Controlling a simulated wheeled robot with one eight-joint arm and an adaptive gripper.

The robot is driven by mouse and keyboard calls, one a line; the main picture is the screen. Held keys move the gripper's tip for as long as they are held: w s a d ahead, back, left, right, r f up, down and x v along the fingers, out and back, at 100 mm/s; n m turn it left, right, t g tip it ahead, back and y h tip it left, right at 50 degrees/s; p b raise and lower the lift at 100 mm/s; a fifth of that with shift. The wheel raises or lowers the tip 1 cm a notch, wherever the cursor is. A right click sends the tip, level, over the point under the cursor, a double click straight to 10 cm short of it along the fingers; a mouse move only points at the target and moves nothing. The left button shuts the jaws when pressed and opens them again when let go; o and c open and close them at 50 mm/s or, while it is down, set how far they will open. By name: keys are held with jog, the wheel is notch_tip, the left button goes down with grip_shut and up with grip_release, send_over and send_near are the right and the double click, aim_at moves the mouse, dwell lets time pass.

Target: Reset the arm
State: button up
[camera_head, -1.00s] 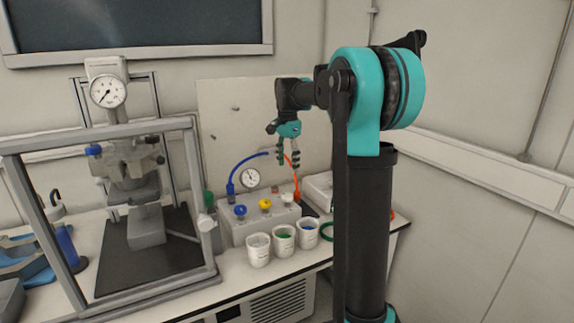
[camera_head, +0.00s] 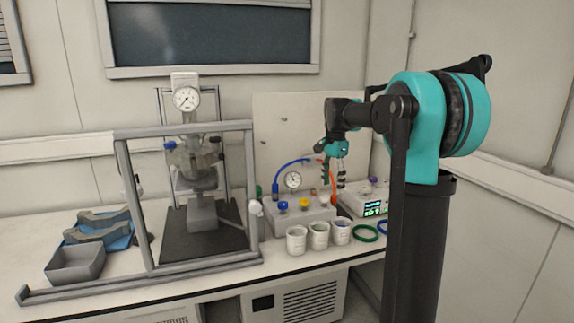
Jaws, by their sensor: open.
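My gripper (camera_head: 334,183) hangs at the end of my arm, fingers pointing down, in the head view. Its fingers are apart and nothing shows between them. It appears in front of the pale back panel (camera_head: 275,125), over the right part of the valve box (camera_head: 290,214) with blue, yellow and red knobs. I cannot tell exactly how far it is from the box and the orange hose (camera_head: 334,186). My arm is folded, with its upper link reaching left from the teal joint above the black column.
A framed reactor (camera_head: 192,160) with a gauge stands left on the bench. Several white cups (camera_head: 296,240) line the front edge. A device with a green display (camera_head: 372,208) sits right of the valve box. A grey bin (camera_head: 75,264) is far left.

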jog(key=s+d+f+n+t, duration=0.1)
jog(key=s+f+n+t, duration=0.1)
jog(key=s+f+n, duration=0.4)
jog(key=s+d+f+n+t, duration=0.2)
jog(key=s+f+n, duration=0.4)
jog(key=s+f, duration=1.1)
jog(key=s, duration=0.7)
jog(key=shift+s+d+f+n, duration=0.15)
jog(key=shift+s+d+n, duration=0.15)
jog(key=shift+s, duration=0.1)
jog(key=shift+w+a, duration=0.1)
